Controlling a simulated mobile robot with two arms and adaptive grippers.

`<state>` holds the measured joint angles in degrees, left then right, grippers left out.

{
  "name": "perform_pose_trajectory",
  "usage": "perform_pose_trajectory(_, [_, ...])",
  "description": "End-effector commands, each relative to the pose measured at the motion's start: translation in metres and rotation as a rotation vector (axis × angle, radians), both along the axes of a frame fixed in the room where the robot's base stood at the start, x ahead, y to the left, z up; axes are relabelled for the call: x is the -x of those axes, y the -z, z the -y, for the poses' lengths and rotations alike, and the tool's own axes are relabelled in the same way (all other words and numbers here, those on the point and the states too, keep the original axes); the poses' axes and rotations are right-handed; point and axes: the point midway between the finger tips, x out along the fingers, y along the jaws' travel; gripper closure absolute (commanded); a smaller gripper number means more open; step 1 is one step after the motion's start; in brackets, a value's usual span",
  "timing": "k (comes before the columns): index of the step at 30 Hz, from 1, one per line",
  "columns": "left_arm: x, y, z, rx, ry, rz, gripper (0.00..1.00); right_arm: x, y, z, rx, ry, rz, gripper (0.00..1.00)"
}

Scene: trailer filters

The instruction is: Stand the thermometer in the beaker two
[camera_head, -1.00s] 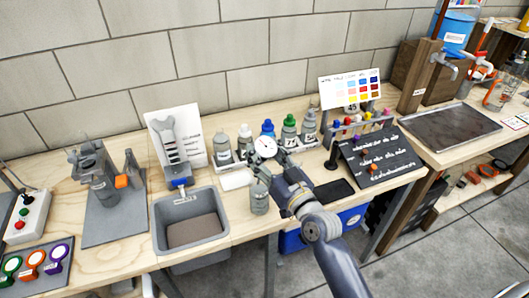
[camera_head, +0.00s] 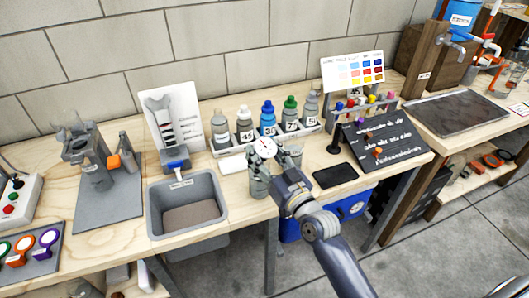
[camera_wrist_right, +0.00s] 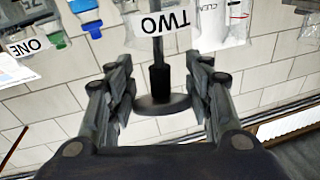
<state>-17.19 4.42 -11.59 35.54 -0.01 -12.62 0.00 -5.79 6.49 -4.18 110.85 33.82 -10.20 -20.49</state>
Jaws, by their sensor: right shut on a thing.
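The thermometer has a round white dial (camera_head: 265,147) and a thin stem; it is upright over the bench. My right gripper (camera_head: 276,157) is shut on it near the dial. In the right wrist view, which is upside down, the dark back of the dial (camera_wrist_right: 160,105) sits between my fingers (camera_wrist_right: 160,95). Beaker two (camera_head: 259,184), a clear glass, stands on the bench right below the dial. I cannot tell how deep the tip is. My left gripper is not in view.
A rack of bottles (camera_head: 268,123) stands behind. Another glass vessel (camera_head: 295,155) is close to the right of my gripper. A grey sink (camera_head: 222,212) lies left, a black pad (camera_head: 335,176) right, and a dark sign (camera_head: 385,145) beyond it.

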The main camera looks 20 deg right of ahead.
Motion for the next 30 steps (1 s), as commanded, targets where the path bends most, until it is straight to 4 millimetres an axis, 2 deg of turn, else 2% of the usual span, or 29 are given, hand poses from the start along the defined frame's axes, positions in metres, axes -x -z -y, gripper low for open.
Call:
perform_pose_trajectory(14, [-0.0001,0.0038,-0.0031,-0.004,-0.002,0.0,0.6,0.0,0.0054,-0.0001,0.0,0.0,0.0,0.77])
perform_pose_trajectory(15, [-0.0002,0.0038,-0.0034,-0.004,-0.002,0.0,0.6,0.0,0.0053,-0.0001,0.0,0.0,0.0,0.46])
perform_pose_trajectory(17, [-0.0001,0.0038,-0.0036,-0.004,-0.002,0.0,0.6,0.0,0.0053,-0.0001,0.0,0.0,0.0,0.32])
perform_pose_trajectory(18, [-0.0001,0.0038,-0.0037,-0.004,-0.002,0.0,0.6,0.0,0.0053,-0.0001,0.0,0.0,0.0,0.29])
perform_pose_trajectory(30, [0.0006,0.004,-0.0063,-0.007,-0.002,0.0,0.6,0.0032,0.0064,0.0007,0.0,0.0,-0.002,0.29])
